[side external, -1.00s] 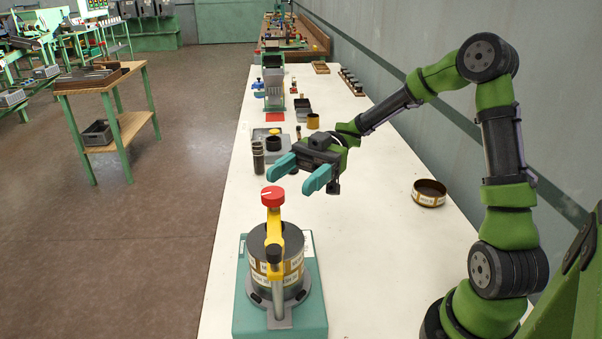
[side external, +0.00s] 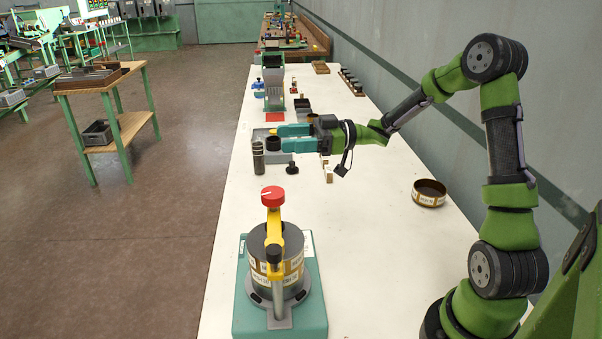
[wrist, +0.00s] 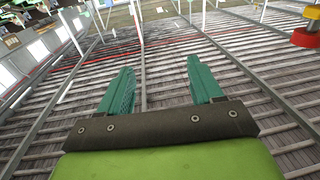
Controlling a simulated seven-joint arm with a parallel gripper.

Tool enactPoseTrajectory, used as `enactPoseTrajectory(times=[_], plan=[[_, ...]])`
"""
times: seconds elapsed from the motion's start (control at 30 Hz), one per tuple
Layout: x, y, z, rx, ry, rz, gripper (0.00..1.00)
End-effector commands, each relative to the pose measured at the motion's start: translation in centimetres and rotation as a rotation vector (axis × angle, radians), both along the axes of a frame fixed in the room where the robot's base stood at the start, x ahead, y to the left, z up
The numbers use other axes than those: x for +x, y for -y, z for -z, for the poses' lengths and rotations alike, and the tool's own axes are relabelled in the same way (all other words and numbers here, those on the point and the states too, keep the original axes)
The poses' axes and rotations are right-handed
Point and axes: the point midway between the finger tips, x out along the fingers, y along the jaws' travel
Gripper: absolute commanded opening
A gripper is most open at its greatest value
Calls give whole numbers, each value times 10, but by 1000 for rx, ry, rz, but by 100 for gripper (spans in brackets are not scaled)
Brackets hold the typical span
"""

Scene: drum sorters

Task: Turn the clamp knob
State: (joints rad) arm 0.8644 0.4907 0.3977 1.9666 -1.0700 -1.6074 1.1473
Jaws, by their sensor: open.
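The clamp knob (side external: 272,196) is red and round, with a white mark on top. It sits at the top of a yellow clamp arm (side external: 274,228) over a dark drum with a tan, labelled band (side external: 290,270). The drum stands on a teal base (side external: 312,300) at the front of the white table. My gripper (side external: 283,138) is open and empty, its teal fingers pointing left, beyond and above the knob and apart from it. In the wrist view my open fingers (wrist: 162,85) have nothing between them. A red and yellow part, likely the knob and clamp arm, shows at that view's upper right edge (wrist: 305,38).
Dark cylinders (side external: 258,158), a small black knob (side external: 292,168) and a green machine (side external: 273,85) stand farther back. The table between the clamp and the ring is clear.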

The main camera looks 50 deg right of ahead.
Motion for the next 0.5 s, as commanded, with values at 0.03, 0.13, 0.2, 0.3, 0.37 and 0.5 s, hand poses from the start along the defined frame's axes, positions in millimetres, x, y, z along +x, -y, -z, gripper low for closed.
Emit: enactPoseTrajectory(times=[0.03, 0.13, 0.2, 0.3, 0.37, 0.5], plan=[[5, 7, 2, -15, -10, 68, 65], [14, 23, 7, -45, -35, 204, 65], [18, 36, 10, -66, -53, 297, 65], [20, 52, 13, -93, -78, 411, 65], [20, 60, 13, -104, -92, 468, 65], [18, 76, 14, -123, -112, 563, 65]])
